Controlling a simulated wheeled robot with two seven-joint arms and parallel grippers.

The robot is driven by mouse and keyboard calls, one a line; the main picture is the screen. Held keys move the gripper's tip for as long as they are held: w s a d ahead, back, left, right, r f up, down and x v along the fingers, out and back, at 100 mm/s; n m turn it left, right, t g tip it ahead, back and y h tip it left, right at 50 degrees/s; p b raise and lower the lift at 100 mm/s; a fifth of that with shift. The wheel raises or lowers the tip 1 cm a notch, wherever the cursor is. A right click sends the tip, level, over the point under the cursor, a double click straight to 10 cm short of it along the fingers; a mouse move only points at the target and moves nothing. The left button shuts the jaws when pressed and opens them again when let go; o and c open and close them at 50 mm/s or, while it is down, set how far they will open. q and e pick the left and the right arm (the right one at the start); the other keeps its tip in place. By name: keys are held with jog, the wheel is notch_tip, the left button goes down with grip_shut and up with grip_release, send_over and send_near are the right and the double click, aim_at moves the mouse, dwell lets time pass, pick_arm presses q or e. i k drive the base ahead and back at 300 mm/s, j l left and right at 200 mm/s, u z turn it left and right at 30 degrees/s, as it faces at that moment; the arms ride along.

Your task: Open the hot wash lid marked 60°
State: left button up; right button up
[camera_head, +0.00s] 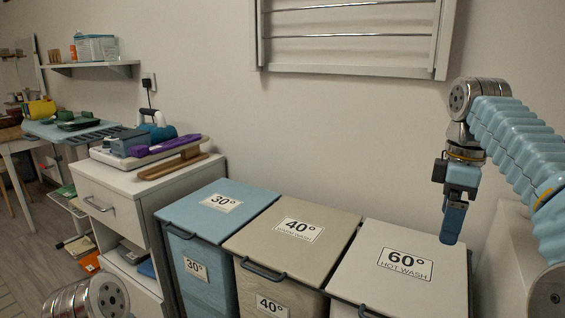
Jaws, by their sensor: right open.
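The 60° hot wash lid (385,236) is a pale grey-white panel at the right of a row of three bins. It lies shut and flat, with a black-and-white 60° HOT WASH label (405,264) on top. A dark handle at its front edge is partly cut off by the picture's bottom. My right gripper (452,225) points down over the lid's back right part, apart from any handle, and is open and empty. I cannot tell its exact height above the lid. My left gripper is out of view; only a part of my left arm shows at the bottom left.
A beige 40° lid (282,222) and a blue 30° lid (204,212) sit shut to the left. A white cabinet (120,200) carries an iron (158,130) and boards. A drying rack (350,45) hangs on the wall above.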

aim_at(390, 270)
jog(key=k, duration=1.1)
